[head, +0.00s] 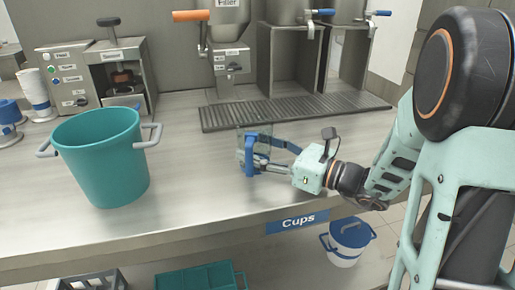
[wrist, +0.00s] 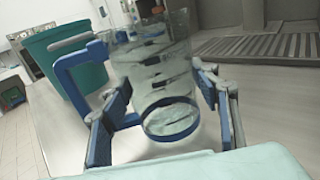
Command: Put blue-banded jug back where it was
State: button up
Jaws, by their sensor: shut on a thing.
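The blue-banded jug (head: 249,156) is clear, with a blue handle and a blue ring around its base. In the head view it is upright over the counter, near the front edge and above the "Cups" label. In the wrist view the jug (wrist: 163,70) stands between the fingers, its handle to the left. My gripper (head: 264,155) is shut around the jug's sides from the right; its fingers also flank the jug in the wrist view (wrist: 168,105). I cannot tell whether the jug's base touches the counter. The gripper partly hides the jug in the head view.
A teal bucket (head: 100,160) with grey handles stands left on the counter (head: 190,190). A drip grate (head: 290,109) runs beneath the dispensers (head: 290,60) at the back. Stacked cups (head: 38,95) are far left. Counter between bucket and jug is clear.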

jog(key=o, duration=1.3)
jog(key=shift+f, duration=0.15)
jog(key=o, duration=0.4)
jog(key=shift+o, duration=0.2)
jog(key=shift+r, duration=0.25)
jog(key=p+v, duration=0.2)
jog(key=v, duration=0.9)
jog(key=shift+s+d, duration=0.1)
jog(key=shift+d, duration=0.3)
jog(key=shift+s+d, duration=0.1)
